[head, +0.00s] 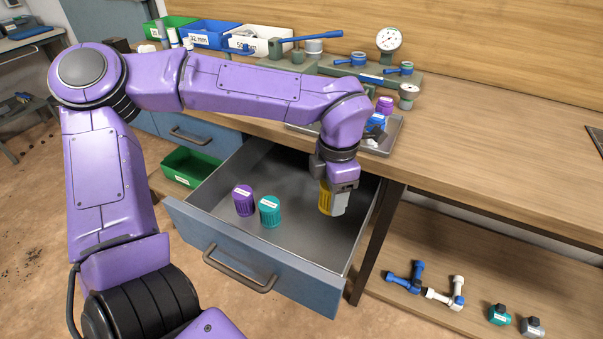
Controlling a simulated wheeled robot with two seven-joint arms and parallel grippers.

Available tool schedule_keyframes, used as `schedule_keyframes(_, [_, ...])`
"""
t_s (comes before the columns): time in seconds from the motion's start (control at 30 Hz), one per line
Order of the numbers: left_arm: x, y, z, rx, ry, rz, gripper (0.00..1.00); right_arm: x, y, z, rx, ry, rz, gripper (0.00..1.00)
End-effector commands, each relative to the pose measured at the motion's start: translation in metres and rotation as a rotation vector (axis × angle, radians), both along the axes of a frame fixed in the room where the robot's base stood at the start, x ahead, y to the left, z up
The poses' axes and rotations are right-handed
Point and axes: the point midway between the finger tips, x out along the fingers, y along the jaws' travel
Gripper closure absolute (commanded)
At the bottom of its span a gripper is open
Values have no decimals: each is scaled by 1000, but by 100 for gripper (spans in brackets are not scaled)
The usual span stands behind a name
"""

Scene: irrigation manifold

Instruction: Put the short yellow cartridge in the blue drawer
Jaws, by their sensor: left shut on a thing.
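The short yellow cartridge (325,198) is held upright in my left gripper (335,197), which points down over the right part of the open blue drawer (262,263). Part of the cartridge is hidden by a finger, and I cannot tell whether its bottom touches the drawer floor. A purple cartridge (243,200) and a teal cartridge (270,211) stand inside the drawer to the left of the gripper. My right gripper does not show.
A metal tray (391,140) with small parts lies on the wooden bench (480,150) behind the drawer. A green bin (191,167) sits left of the drawer. Valve fittings (443,293) lie on the lower shelf.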

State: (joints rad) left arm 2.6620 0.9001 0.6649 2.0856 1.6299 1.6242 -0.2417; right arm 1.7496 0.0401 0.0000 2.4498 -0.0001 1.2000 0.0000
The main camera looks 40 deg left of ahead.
Motion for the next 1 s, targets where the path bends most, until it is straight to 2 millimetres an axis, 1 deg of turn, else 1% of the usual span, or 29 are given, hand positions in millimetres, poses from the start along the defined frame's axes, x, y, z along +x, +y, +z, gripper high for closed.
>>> schedule_keyframes(0.03, [-4, 1, -17, -4, -6, 127, 78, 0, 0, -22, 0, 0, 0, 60])
schedule_keyframes(0.1, [-9, 3, -22, -7, -4, 303, 78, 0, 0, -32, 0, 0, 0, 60])
schedule_keyframes(0.2, [-13, 4, -25, -9, -3, 465, 78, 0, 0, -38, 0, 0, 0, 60])
schedule_keyframes(0.27, [-15, 4, -28, -9, -1, 515, 78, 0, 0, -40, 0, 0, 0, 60])
schedule_keyframes(0.3, [-16, 4, -34, -8, 0, 534, 78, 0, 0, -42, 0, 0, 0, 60])
schedule_keyframes(0.4, [-16, 4, -55, -8, 4, 546, 78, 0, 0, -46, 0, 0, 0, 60])
schedule_keyframes(0.57, [-16, 4, -79, -8, 2, 544, 78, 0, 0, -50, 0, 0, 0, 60])
schedule_keyframes(0.73, [-16, 4, -114, -8, 2, 541, 78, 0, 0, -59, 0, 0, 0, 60])
schedule_keyframes(0.83, [-16, 4, -123, -8, -1, 541, 78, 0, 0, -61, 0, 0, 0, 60])
schedule_keyframes(1.0, [-15, 4, -123, -9, -2, 541, 78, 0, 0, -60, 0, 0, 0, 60])
